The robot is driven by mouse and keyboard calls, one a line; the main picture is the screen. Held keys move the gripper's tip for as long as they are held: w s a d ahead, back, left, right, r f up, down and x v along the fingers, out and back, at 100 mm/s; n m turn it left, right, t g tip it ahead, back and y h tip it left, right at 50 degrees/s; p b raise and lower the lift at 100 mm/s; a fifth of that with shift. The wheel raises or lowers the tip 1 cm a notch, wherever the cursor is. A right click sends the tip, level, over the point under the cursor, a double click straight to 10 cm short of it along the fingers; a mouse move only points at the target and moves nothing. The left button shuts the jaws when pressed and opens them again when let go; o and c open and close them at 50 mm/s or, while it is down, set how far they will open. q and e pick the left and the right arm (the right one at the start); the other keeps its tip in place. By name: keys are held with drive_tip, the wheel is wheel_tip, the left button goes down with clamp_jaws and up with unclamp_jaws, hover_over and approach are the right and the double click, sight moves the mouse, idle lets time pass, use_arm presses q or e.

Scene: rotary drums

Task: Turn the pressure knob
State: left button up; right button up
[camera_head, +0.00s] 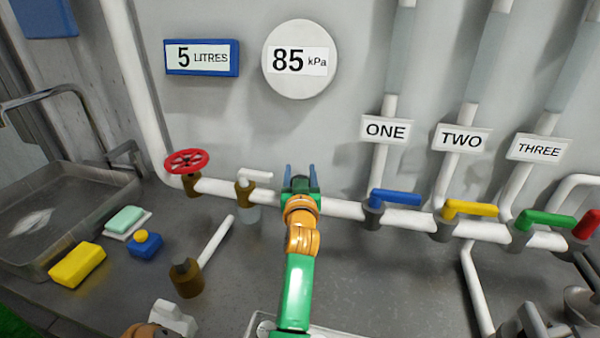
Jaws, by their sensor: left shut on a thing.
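My left gripper (300,172) reaches in from the bottom middle and is shut at the white pipe along the wall. Its two dark blue fingers point up and away. It is shut on what I take to be the pressure knob, which it hides. A round white gauge (300,58) above it reads 85 kPa. A red wheel (186,161) on a brass valve sits farther left on the pipe, apart from the gripper. A tap with a white lever (257,175) is just left of the gripper.
Blue (394,197), yellow (470,209) and green (545,219) levers line the pipe at right, under signs ONE, TWO and THREE. A sink (55,215), sponges and a brass fitting with a white handle (216,241) are at left.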

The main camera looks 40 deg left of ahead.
use_arm(q)
drive_tip(key=m+t+h+p, duration=0.1)
drive_tip(key=p, duration=0.1)
drive_tip(key=m+t+h+p, duration=0.1)
drive_tip(key=p, duration=0.1)
drive_tip(key=shift+w+d+h, duration=0.15)
drive_tip(key=shift+d+h, duration=0.05)
drive_tip(key=shift+h, duration=0.2)
drive_tip(key=o, duration=1.1)
drive_tip(key=shift+o, duration=1.3)
drive_tip(key=shift+w+a+f, duration=0.15)
drive_tip(key=shift+w, duration=0.05)
drive_tip(key=v, duration=0.6)
drive_tip(key=shift+s+d+f+b, duration=0.2)
drive_tip(key=shift+s+b, duration=0.1)
drive_tip(key=shift+b, duration=0.15)
